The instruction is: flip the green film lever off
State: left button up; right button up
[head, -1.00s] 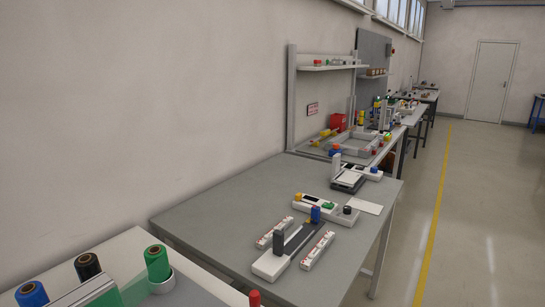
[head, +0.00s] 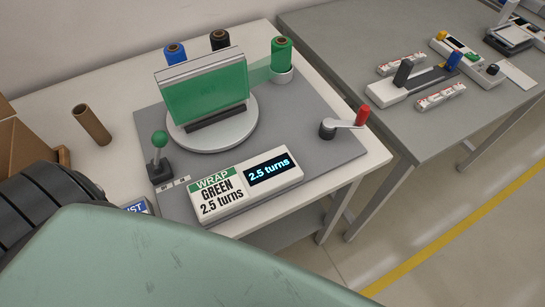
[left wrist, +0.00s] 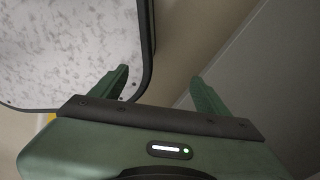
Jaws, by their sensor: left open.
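The green-knobbed lever (head: 159,143) stands on a small dark base at the left front of the wrapping station in the head view. Its stick looks roughly upright. The green film spool (head: 282,56) stands at the back right, and a green film strip (head: 259,72) runs from it to the green-wrapped panel (head: 205,97) on the round turntable (head: 240,135). My left gripper (left wrist: 160,78) is open and empty in the left wrist view, away from the lever. Its fingers do not show in the head view. My right gripper is not in view.
A card (head: 216,193) reads "WRAP GREEN 2.5 turns"; the display (head: 269,169) reads "2.5 turns". A red-knobbed crank (head: 345,122) is at the right. Blue (head: 174,54) and black (head: 220,40) spools stand behind. A brown tube (head: 92,125) and cardboard box (head: 24,142) are left.

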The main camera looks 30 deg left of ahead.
aim_at(159, 139)
jog(key=u, duration=1.7)
jog(key=k+l+z, duration=0.15)
jog(key=k, duration=0.25)
jog(key=k+l+z, duration=0.1)
jog(key=k, duration=0.35)
jog(key=k+l+z, duration=0.15)
jog(key=k, duration=0.25)
jog(key=i, duration=0.5)
